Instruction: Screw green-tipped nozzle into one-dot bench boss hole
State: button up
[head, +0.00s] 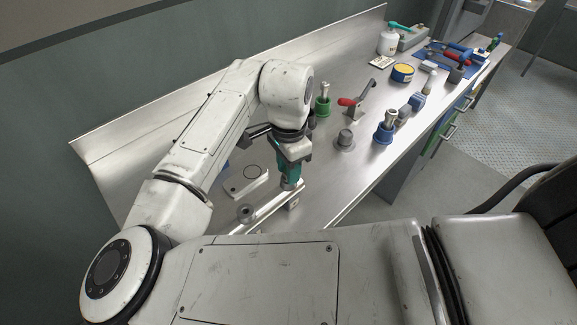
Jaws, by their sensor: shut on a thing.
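My gripper (291,158) points down over the near part of the steel bench and is shut on a teal-green piece (291,173) with a pale lower end. I cannot tell whether it is the green-tipped nozzle. Its lower end is close above a metal bar, and contact is unclear. A metal part stands upright in a green holder (322,107), and a similar one stands in a blue holder (383,134). A grey round boss-like part (345,141) stands between my gripper and the blue holder. Dot marks are too small to see, so the one-dot hole cannot be picked out.
A metal bar or rail (268,206) and a round grey piece (246,213) lie by my gripper. A red-handled clamp (350,102), a yellow-and-blue tin (402,72) and a white bottle (388,41) stand farther along. A backsplash (210,88) bounds the bench.

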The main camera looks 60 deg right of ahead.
jog(key=shift+m, duration=0.7)
jog(key=shift+m, duration=0.9)
jog(key=shift+b, duration=0.3)
jog(key=shift+m, duration=0.9)
jog(key=o, duration=0.8)
jog(key=shift+o, duration=0.2)
